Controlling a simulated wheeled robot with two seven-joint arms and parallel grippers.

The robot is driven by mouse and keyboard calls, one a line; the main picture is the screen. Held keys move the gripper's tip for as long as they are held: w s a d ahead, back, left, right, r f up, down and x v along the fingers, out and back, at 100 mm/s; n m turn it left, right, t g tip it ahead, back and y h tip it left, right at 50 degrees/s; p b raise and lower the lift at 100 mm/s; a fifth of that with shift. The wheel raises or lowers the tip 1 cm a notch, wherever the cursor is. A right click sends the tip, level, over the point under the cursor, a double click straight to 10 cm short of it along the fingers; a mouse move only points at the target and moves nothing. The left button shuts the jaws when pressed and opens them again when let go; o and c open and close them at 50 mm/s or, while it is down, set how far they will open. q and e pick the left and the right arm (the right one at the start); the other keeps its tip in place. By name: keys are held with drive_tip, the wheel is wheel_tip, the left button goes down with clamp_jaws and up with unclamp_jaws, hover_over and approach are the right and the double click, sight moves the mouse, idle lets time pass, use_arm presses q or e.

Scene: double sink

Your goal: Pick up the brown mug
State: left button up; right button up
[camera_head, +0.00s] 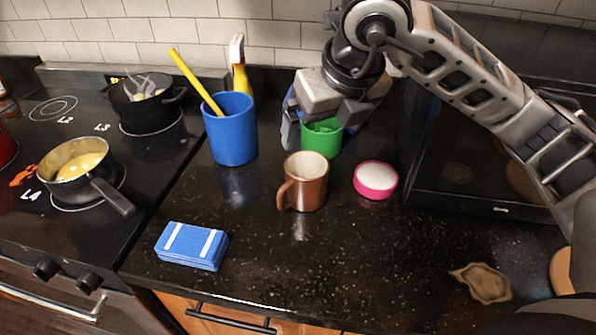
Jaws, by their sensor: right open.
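The brown mug (309,190) stands upright on the black counter, with its handle toward the left and its pale inside showing. My right gripper (318,125) comes in from above right and is open. It is behind the mug in the picture, over and around a green container (322,143), and apart from the mug. I cannot tell whether its fingers touch the green container. My left gripper is not in view.
A blue container (231,138) with a yellow stick stands left of the mug, with a spray bottle (240,72) behind. A pink-and-white round item (375,180) is close right. A blue pack (192,246) lies front left. Stove pans (72,166) are far left. The counter in front of the mug is clear.

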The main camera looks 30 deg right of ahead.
approach(306, 170)
drive_tip(key=s+a, duration=0.2)
drive_tip(key=shift+d+b+x, duration=0.2)
drive_tip(key=shift+b+x, duration=1.35)
drive_tip(key=shift+x, duration=2)
drive_tip(key=shift+w, duration=0.15)
drive_tip(key=shift+r, duration=0.1)
drive_tip(key=c, duration=1.3)
